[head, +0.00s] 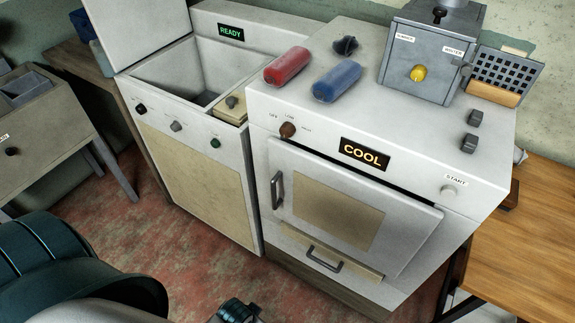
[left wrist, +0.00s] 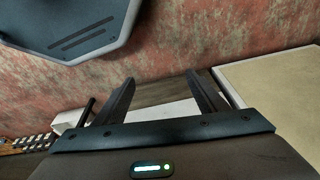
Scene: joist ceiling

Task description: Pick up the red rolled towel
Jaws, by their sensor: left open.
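The red rolled towel (head: 287,67) lies on the white top of the cabinet with the COOL display, near its back left edge by the open basin. A blue rolled towel (head: 337,81) lies to its right, a small gap apart. My left gripper shows in the left wrist view (left wrist: 160,78), its two dark fingers apart with nothing between them. It is low, over the floor by the cabinet fronts, well away from the red towel. In the head view my left arm fills the lower left corner. My right gripper is not seen.
A dark knob-like object (head: 345,45) lies behind the towels. A grey box (head: 430,55) with a yellow knob stands to the right. The open basin (head: 195,68) with a READY display lies left. A wooden table (head: 530,235) stands at right. Cabinet handles (head: 277,188) stick out in front.

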